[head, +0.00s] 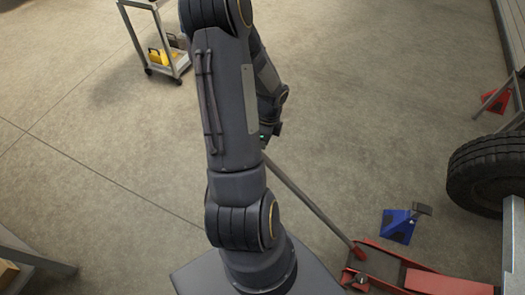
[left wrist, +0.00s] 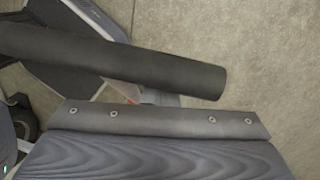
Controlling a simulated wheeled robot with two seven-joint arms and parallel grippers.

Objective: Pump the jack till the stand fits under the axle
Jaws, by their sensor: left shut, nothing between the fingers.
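The red floor jack (head: 400,278) lies at the lower right of the head view. Its long handle (head: 310,205) slants up and left toward my left gripper (head: 267,138), which is mostly hidden behind my arm. In the left wrist view the handle's dark grip (left wrist: 130,62) crosses just beyond the gripper. The gripper is shut with nothing between its fingers; whether it touches the grip I cannot tell. A blue stand (head: 399,226) is on the floor between the jack and the tyre. The axle is not clearly seen. My right gripper is not in view.
A black tyre (head: 485,172) is at the right edge, with a red stand (head: 494,101) on the floor behind it. A wheeled cart (head: 150,8) with yellow items stands at the upper left. A bench edge (head: 40,258) shows at lower left. The middle floor is clear.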

